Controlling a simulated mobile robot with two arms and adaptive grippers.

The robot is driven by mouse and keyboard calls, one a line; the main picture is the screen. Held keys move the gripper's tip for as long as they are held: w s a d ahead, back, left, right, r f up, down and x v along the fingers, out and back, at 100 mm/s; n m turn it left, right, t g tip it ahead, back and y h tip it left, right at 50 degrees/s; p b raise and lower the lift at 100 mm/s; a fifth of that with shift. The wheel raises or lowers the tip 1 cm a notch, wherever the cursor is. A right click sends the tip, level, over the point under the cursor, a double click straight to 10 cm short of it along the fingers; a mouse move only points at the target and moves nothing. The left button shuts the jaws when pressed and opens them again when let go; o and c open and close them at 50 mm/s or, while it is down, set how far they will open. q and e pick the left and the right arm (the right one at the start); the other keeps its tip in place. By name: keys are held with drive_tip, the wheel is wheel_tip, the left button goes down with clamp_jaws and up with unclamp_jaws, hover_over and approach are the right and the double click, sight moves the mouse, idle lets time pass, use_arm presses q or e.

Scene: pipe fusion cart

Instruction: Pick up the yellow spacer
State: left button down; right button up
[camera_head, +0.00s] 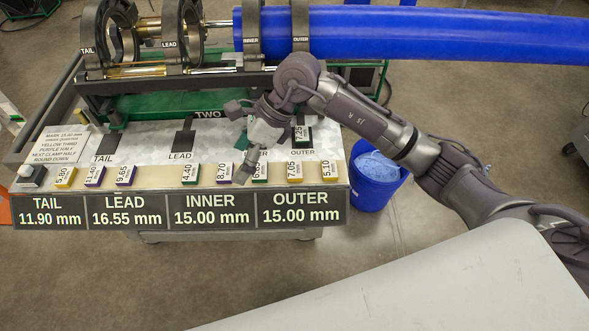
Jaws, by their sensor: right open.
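Several labelled spacers lie in a row along the cart's front ledge. My right gripper (239,144) is open, above the panel just behind the row. Its lower finger reaches down beside the 8.70 spacer and partly covers the green-edged spacer (260,173) to its right. I cannot tell whether it touches either. My left gripper is not in view.
Purple-edged spacers (95,177) and a green-edged 4.40 spacer (190,174) share the ledge. A 7.25 spacer (301,134) sits at the panel's right. Clamps (185,35) and a blue pipe (430,33) stand behind. A blue bucket (374,185) is right of the cart.

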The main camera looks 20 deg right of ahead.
drive_tip(key=w+d+h, duration=0.4)
drive_tip(key=d+h, duration=0.3)
drive_tip(key=d, duration=0.6)
drive_tip(key=p, duration=0.2)
hover_over(297, 169)
drive_tip(key=shift+t, duration=0.3)
wheel_tip(297, 169, down, 8)
drive_tip(key=shift+s+f, duration=0.1)
drive_tip(key=shift+f, duration=0.1)
wheel_tip(297, 169, down, 5)
drive_tip(key=p, duration=0.3)
drive_tip(key=shift+f, duration=0.2)
drive_tip(key=c, duration=1.2)
